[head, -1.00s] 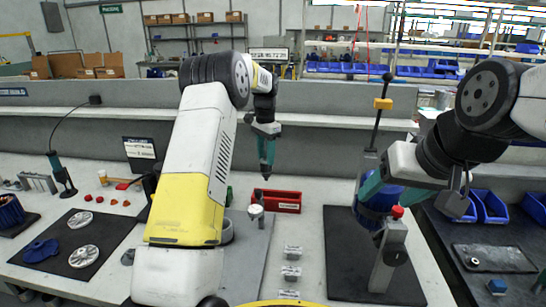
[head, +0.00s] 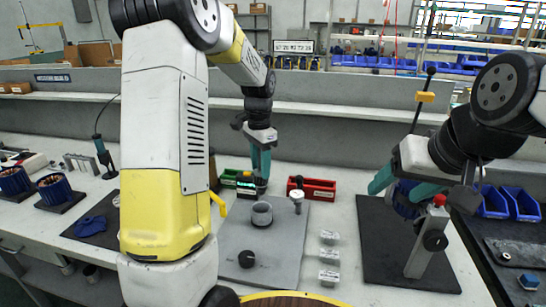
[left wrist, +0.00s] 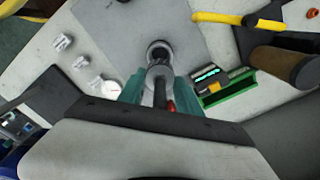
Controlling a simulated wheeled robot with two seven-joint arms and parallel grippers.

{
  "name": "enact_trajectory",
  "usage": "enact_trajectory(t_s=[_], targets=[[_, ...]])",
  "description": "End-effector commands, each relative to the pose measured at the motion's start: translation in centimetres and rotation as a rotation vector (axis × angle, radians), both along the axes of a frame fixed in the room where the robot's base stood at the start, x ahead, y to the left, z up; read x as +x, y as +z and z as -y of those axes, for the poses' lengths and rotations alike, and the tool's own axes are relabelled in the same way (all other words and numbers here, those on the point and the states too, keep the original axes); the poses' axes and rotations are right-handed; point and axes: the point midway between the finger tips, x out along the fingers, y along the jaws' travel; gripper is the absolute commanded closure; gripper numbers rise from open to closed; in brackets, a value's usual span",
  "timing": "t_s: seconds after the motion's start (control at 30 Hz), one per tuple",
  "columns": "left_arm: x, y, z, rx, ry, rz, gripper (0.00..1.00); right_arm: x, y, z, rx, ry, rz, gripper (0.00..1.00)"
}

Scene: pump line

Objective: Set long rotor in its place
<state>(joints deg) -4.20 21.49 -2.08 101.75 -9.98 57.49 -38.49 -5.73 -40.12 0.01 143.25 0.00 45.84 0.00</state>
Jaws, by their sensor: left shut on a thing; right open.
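My left gripper (head: 261,163) points down and is shut on a grey metal part with a dark shaft, apparently the long rotor (left wrist: 157,75). In the left wrist view it sits between the teal fingers. In the head view its lower end shows only small and dark below the fingertips. A round grey housing with an open bore (head: 262,216) stands on the grey plate (head: 285,250), nearer to me than the gripper. In the left wrist view the housing (left wrist: 160,47) lies just beyond the held part. My right gripper (head: 405,188) is open, its fingers spread by the press stand.
A red bin (head: 320,190) and a small metal part (head: 297,196) stand right of the left gripper, a green bin (head: 246,190) left of it. A black knob (head: 246,259) lies on the plate. Small grey blocks (head: 329,256) line its right. A press stand (head: 428,240) stands on a dark mat.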

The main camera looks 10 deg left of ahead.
Motion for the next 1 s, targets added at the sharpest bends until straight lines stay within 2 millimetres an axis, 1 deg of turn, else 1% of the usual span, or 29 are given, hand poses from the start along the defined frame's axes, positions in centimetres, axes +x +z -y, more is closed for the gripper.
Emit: enact_trajectory(t_s=[0.4,0.5,0.7,1.0], targets=[[-0.1,-3.2,0.0,0.001,0.0,-0.002,1.0,0.0,0.0,0.0,0.0,0.0,0.0,0.36],[0.0,-3.7,0.0,0.001,0.0,0.001,1.0,0.0,0.0,0.0,0.0,0.0,0.0,0.36],[0.0,-4.1,0.0,0.0,0.0,0.001,1.0,0.0,0.0,0.0,0.0,0.0,0.0,0.36],[0.0,-4.2,0.0,0.0,0.0,0.001,1.0,0.0,0.0,0.0,0.0,0.0,0.0,0.36]])
